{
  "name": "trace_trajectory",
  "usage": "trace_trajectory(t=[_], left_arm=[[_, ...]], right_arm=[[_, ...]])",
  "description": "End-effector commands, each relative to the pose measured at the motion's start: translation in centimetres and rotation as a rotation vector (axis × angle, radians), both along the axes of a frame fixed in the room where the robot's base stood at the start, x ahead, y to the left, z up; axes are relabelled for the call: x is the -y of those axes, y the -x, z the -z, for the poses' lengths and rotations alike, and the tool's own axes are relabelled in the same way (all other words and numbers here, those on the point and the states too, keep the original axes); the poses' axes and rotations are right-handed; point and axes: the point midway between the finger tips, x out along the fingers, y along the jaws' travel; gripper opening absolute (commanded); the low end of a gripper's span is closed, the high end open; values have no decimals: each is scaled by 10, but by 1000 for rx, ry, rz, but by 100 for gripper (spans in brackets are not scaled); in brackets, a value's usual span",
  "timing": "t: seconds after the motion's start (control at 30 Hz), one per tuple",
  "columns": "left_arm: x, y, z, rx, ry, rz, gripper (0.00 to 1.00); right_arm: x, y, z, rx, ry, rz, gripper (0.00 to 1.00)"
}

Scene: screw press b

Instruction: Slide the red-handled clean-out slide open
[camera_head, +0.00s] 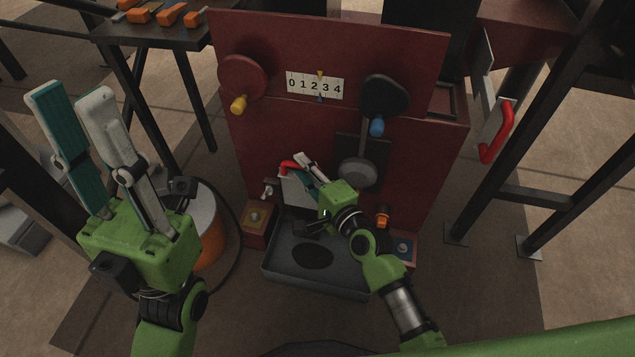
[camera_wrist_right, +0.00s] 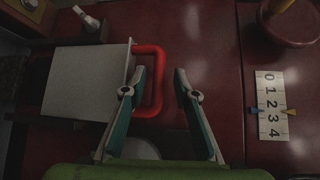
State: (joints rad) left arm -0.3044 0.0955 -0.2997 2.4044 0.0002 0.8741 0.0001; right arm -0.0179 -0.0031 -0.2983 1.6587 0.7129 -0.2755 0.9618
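The clean-out slide (camera_head: 297,192) is a pale grey plate with a red handle (camera_head: 287,166), low on the front of the dark red press. In the right wrist view the plate (camera_wrist_right: 80,85) stands at the left, and its red loop handle (camera_wrist_right: 155,80) sticks out to the right. My right gripper (camera_head: 296,162) is at the handle and partly hides the slide. In the wrist view its fingers (camera_wrist_right: 160,72) are apart, with the handle's outer bar showing between them; contact cannot be told. My left gripper (camera_head: 68,92) is open and empty, raised at the left.
A grey tray (camera_head: 285,271) lies below the slide. The press carries a 0–4 scale (camera_head: 316,85), a red wheel (camera_head: 242,77) and a black wheel (camera_head: 384,96). Another red handle (camera_head: 497,135) is on a plate at the right. An orange bucket (camera_head: 209,235) stands behind my left gripper.

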Motion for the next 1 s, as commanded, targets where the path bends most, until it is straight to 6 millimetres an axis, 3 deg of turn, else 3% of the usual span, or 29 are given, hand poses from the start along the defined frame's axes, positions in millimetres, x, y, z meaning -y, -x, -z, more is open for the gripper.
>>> trace_trajectory(t=[0.2,0.4,0.6,1.0], left_arm=[[0,0,0,0,0,0,24],[0,0,0,0,0,0,24],[0,0,0,0,0,0,24],[0,0,0,0,-1,0,24]], right_arm=[[23,44,-5,-1,2,0,28],[38,73,-11,-1,0,-1,28],[44,85,-14,1,-1,-1,28],[44,86,-14,2,-1,-1,28]])
